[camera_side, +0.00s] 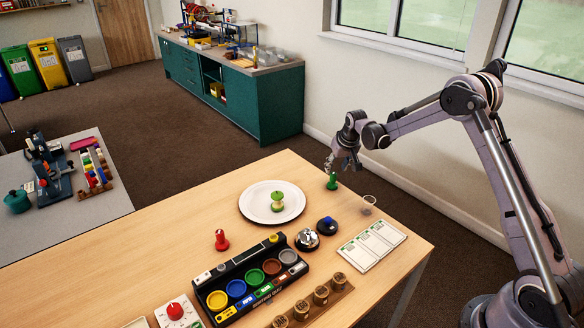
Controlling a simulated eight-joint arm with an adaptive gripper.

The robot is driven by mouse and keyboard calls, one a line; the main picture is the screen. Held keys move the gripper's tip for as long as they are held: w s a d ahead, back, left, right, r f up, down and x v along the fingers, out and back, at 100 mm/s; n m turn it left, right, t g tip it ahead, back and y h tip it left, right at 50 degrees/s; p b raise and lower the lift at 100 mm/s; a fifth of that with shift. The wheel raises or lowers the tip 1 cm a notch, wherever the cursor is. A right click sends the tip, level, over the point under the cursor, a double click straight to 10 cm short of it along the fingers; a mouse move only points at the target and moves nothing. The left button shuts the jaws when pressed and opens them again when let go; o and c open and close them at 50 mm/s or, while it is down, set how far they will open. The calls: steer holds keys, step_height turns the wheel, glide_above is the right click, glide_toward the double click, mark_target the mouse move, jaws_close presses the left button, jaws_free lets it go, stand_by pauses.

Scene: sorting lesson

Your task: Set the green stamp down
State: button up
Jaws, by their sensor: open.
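The green stamp (332,181) stands upright on the wooden table, right of the white plate. My gripper (336,168) is open just above the stamp, close around or beside its top; at this size I cannot tell whether the fingers touch it. A red stamp (221,240) stands on the table further left. A black sorting tray (238,267) with several coloured round pads sits at the front, and a green pad (254,276) is in its row.
A white plate (249,211) holds an apple core (278,203). A silver bell (306,240), a blue-topped black item (327,226), white cards (372,246) and a small ring-like item (368,204) stand nearby. A row of wooden-topped stamps (321,295) lines the front.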

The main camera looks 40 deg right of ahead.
steer(key=s+a+r+n+t, duration=0.1)
steer(key=s+a+r, duration=0.55)
steer(key=r, duration=0.25)
steer(key=s+a+r+n, duration=0.1)
steer(key=s+a+r, duration=0.5)
steer(key=s+r, duration=0.25)
steer(key=s+a+n+t+y, duration=0.1)
steer(key=s+a, duration=0.2)
steer(key=s, duration=0.5)
steer(key=s+a+n+t, duration=0.1)
steer(key=s+a, duration=0.3)
steer(key=s, duration=0.4)
steer(key=shift+a+f+y, duration=0.25)
steer(key=shift+a+y, duration=0.05)
steer(key=shift+y, duration=0.1)
